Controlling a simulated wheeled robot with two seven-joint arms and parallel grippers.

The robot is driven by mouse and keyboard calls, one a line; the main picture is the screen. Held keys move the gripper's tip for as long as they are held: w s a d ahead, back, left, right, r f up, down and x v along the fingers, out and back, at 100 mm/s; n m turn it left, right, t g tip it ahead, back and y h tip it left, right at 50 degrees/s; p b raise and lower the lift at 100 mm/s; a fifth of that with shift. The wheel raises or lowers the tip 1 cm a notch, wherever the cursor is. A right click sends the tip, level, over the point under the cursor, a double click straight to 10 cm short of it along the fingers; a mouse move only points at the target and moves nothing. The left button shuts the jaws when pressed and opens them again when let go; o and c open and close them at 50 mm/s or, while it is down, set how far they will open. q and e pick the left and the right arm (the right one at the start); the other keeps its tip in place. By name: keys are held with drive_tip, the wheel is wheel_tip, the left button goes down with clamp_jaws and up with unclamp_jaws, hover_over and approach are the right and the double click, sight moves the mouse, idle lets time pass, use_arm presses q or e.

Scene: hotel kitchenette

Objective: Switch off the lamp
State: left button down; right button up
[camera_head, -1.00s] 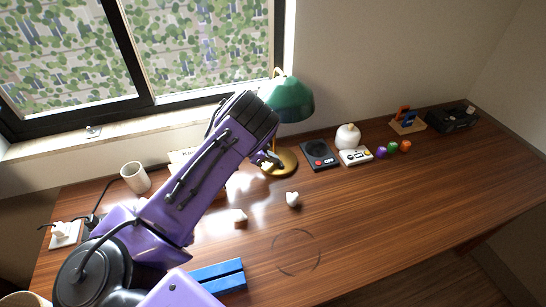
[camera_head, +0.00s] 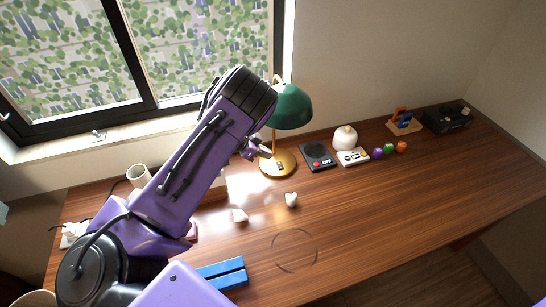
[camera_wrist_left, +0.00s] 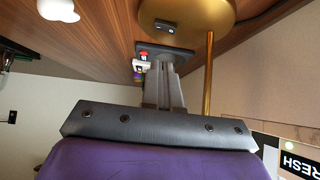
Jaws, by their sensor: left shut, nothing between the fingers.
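The lamp has a green shade (camera_head: 291,106), a brass stem and a round brass base (camera_head: 290,168) on the desk below the window. In the left wrist view the brass base (camera_wrist_left: 212,14) is at the top, with a small dark switch plate (camera_wrist_left: 165,27) on it. The brass stem (camera_wrist_left: 209,75) runs down to the right of the fingers. My left gripper (camera_head: 264,152) is shut and empty, at the left side of the lamp near its base. Its fingers (camera_wrist_left: 165,70) also show in the left wrist view, apart from the switch plate. My right gripper is out of view.
Right of the lamp are a black device with a red button (camera_head: 317,156), a white controller (camera_head: 353,156) and a white round object (camera_head: 345,137). A white heart-shaped piece (camera_head: 291,200) lies in front. A mug (camera_head: 138,175) stands left, partly behind my arm. The right front desk is clear.

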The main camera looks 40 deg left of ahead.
use_arm(q)
drive_tip(key=shift+b+v, duration=0.35)
drive_tip(key=shift+v, duration=2.6)
drive_tip(key=shift+a+f, duration=0.1)
drive_tip(key=b, duration=0.5)
drive_tip(key=shift+w+d+r+t+y, duration=0.2)
drive_tip(key=shift+r+t+y, duration=0.1)
drive_tip(key=shift+r+y, duration=0.1)
